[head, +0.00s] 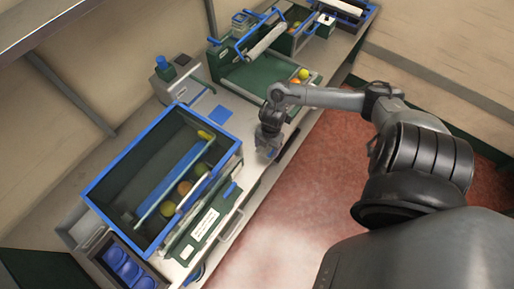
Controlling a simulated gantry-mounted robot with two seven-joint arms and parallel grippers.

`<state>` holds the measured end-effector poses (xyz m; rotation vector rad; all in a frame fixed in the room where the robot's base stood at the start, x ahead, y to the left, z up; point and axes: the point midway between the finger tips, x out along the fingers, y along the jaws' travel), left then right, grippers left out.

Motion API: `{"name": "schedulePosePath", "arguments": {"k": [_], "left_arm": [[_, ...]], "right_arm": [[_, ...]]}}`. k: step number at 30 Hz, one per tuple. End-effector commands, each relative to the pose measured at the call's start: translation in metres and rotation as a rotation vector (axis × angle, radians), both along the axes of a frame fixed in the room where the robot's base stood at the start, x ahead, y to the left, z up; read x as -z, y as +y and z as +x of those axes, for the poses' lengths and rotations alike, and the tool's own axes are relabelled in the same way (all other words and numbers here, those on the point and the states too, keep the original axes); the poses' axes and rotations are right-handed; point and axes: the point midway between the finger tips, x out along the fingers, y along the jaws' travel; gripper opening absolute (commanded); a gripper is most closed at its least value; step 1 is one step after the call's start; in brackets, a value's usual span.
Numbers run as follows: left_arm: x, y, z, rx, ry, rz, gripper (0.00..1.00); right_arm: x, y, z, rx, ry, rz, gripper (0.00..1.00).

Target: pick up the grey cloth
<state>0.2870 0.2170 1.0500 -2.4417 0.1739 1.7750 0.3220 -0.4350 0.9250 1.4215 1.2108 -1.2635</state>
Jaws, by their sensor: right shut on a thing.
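My right gripper (268,148) points down at the front edge of the worktop, between the blue-rimmed bin and the green sorting tray. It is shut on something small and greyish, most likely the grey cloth. The wrist above hides most of it, and its outline is too small to make out. No other grey cloth shows clearly. My left gripper is not in view.
A blue-rimmed bin (117,172) with several fruits stands on the left of the worktop. A green sorting tray (247,78) with fruit lies behind my right gripper. A dark box of blue round things (124,264) is at lower left. The red floor (325,175) is open.

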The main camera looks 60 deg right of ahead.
Motion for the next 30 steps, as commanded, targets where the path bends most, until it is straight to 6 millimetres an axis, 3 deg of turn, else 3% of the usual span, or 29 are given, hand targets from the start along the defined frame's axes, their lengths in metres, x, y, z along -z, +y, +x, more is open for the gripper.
{"name": "schedulePosePath", "arguments": {"k": [6, 12, 30], "left_arm": [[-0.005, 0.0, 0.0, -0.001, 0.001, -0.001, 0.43], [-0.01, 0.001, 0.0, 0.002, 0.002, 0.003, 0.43], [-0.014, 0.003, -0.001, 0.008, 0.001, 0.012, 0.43]], "right_arm": [[-0.02, -0.01, -0.034, 0.0, 0.004, -0.002, 0.5], [-0.032, -0.014, -0.052, 0.001, 0.002, 0.0, 0.5], [-0.042, -0.018, -0.066, 0.0, -0.002, 0.001, 0.5]]}}
